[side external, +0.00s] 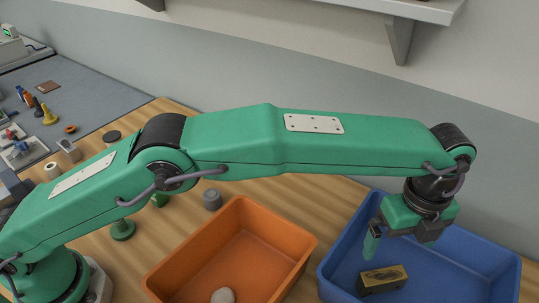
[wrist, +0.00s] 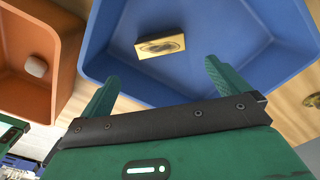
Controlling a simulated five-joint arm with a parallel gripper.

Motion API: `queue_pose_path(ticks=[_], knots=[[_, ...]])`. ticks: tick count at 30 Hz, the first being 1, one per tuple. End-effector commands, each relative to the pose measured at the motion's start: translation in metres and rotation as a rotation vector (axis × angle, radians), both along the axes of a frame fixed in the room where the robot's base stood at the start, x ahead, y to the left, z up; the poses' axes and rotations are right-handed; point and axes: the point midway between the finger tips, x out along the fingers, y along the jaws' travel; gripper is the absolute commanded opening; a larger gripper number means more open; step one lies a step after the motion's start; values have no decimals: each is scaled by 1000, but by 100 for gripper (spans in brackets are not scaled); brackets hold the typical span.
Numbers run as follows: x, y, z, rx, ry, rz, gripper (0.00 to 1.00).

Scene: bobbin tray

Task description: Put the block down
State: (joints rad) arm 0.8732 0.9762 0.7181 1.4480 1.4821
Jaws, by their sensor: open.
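The block lies beyond the fingertips there.
An orange tray (side external: 190,262) stands left of the blue one, with a pale rounded object (side external: 223,296) in it. A grey cylinder (side external: 212,199) and a green spool (side external: 122,230) stand on the wooden table. A shelf (side external: 400,8) hangs on the wall above.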

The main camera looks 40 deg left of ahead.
Motion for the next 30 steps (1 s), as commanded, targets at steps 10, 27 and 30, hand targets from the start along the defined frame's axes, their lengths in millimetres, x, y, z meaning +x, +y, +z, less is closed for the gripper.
queue_pose_path(ticks=[10,27,30], knots=[[0,0,0,-1,-1,0,100],[32,79,67,-57,-45,326,100],[37,109,87,-78,-58,443,100]])
